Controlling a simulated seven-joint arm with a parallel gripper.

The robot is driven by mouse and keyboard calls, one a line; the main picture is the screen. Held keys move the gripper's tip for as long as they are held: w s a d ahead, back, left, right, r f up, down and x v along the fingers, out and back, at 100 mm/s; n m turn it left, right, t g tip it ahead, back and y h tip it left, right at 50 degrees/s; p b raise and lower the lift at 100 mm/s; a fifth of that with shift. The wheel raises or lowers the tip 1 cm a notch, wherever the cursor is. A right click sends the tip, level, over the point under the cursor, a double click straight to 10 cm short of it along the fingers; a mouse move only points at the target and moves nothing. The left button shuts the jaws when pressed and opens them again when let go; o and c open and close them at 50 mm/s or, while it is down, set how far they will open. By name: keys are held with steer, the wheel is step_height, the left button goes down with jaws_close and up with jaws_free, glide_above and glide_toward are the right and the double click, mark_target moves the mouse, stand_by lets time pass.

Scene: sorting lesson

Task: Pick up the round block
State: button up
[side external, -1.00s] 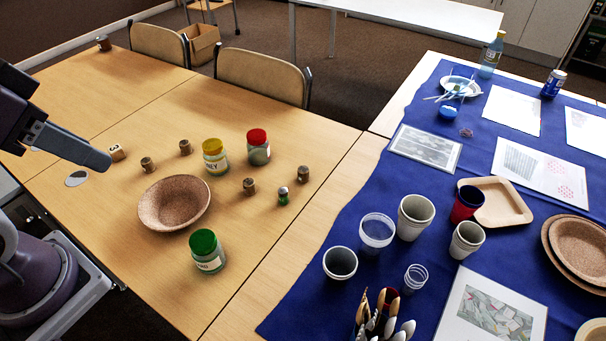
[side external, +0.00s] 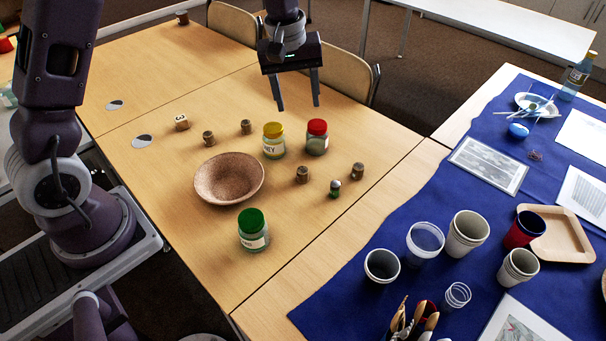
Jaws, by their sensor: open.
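Several small brown wooden blocks stand on the wooden table in the side external view. Some look round and upright: one behind the bowl (side external: 208,139), one behind and right of the bowl (side external: 246,127), one near the table's middle (side external: 302,175), one to its right (side external: 357,171) and one at the far edge (side external: 183,18). I cannot tell which one the task means. A paler block with a dark mark (side external: 181,123) looks like a cube. My gripper (side external: 298,105) points down with its two fingers apart and nothing between them. It hangs above the table, behind the jars.
A cork bowl (side external: 229,179), jars with green (side external: 253,230), yellow (side external: 274,141) and red (side external: 317,138) lids, and a small green-based item (side external: 335,189) stand around the blocks. Cups and papers cover the blue cloth (side external: 370,228) at right. The table's front left is clear.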

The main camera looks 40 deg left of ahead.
mark_target(302, 169)
steer(key=w+f+n, duration=0.1)
steer(key=f, duration=0.7)
steer(key=w+a+f+n+g, duration=0.1)
steer(key=f+n, duration=0.1)
steer(key=f, duration=0.7)
steer(key=w+a+f+n, duration=0.1)
steer(key=w+f, duration=0.1)
steer(key=f, duration=0.7)
steer(key=shift+a+f+g, duration=0.2)
steer(key=shift+f+g, duration=0.05)
steer(key=shift+g, duration=0.15)
jaws_close()
